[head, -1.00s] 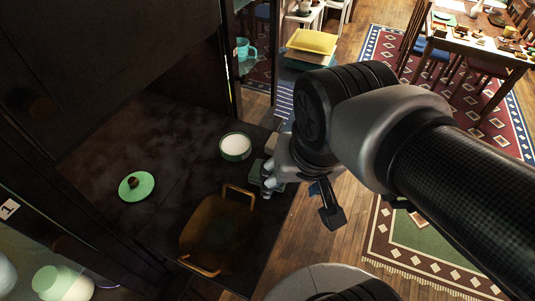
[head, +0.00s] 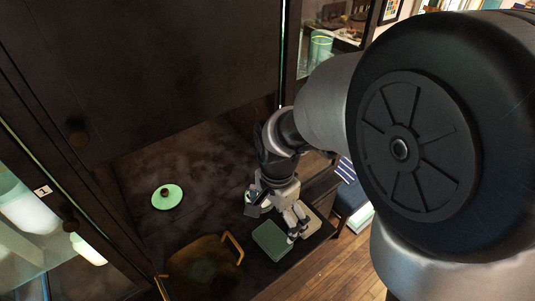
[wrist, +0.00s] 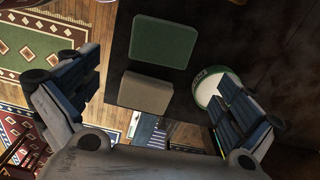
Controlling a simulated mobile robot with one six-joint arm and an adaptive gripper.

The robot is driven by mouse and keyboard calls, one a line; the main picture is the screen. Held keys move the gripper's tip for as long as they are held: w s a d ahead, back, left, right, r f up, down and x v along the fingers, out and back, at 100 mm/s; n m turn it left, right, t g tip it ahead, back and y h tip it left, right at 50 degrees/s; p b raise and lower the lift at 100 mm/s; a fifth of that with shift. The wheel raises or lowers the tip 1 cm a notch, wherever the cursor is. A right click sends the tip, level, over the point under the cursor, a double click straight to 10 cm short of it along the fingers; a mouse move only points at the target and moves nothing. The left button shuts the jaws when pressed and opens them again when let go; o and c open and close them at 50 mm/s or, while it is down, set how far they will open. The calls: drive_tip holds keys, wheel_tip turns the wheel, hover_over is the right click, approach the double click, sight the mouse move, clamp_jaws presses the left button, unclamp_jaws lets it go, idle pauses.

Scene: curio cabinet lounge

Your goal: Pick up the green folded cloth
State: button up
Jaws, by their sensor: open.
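The green folded cloth (head: 272,240) lies flat on the dark cabinet shelf near its front edge. In the wrist view the cloth (wrist: 163,42) is fully visible, a dark green rounded rectangle at the top. My gripper (head: 275,213) is open and empty, its fingers pointing down above the shelf, just behind and right of the cloth in the head view. In the wrist view my gripper (wrist: 158,72) has its fingers wide apart, with a beige folded piece (wrist: 145,92) between them in the picture. I see no contact with the cloth.
The beige piece lies beside the cloth. A white bowl with a green rim (wrist: 208,88) is partly hidden by the right finger. A cabinet panel (head: 130,70) overhangs the shelf.

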sight(273, 237)
wheel_tip(273, 237, down, 6)
drive_tip(key=shift+r+b, duration=0.15)
drive_tip(key=shift+b, duration=0.3)
drive_tip(key=f, duration=0.3)
drive_tip(key=f+b, duration=0.1)
drive_tip(key=f, duration=0.1)
drive_tip(key=shift+s+a, duration=0.1)
drive_tip(key=shift+a, duration=0.2)
drive_tip(key=c, duration=1)
